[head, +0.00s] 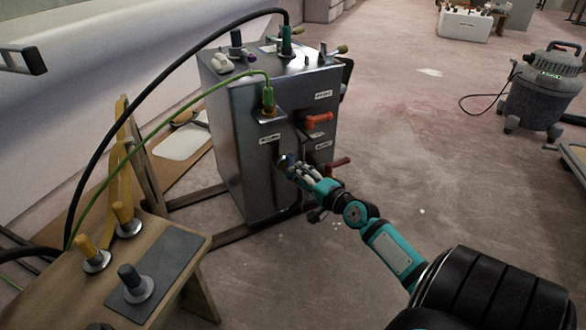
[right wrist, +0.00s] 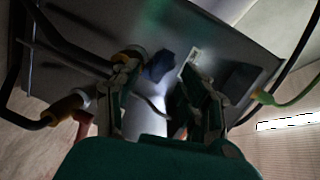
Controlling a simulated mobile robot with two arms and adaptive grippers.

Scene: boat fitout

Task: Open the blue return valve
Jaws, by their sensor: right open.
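The blue return valve (head: 285,160) is a small blue handle low on the front of a grey metal cabinet (head: 240,165), mostly hidden by my right gripper (head: 294,170) in the head view. In the right wrist view the blue handle (right wrist: 158,65) shows just beyond and between the fingers of the right gripper (right wrist: 160,88). The fingers are apart on either side of it. I cannot tell whether they touch it. A pale label (right wrist: 196,58) sits beside the handle. My left gripper is not in view.
An orange-red handle (head: 318,121) and a darker red handle (head: 338,163) stick out right of the blue one. A green hose (head: 190,103) and a black hose (head: 150,75) arch to the cabinet. A wooden bench (head: 180,240) is front left.

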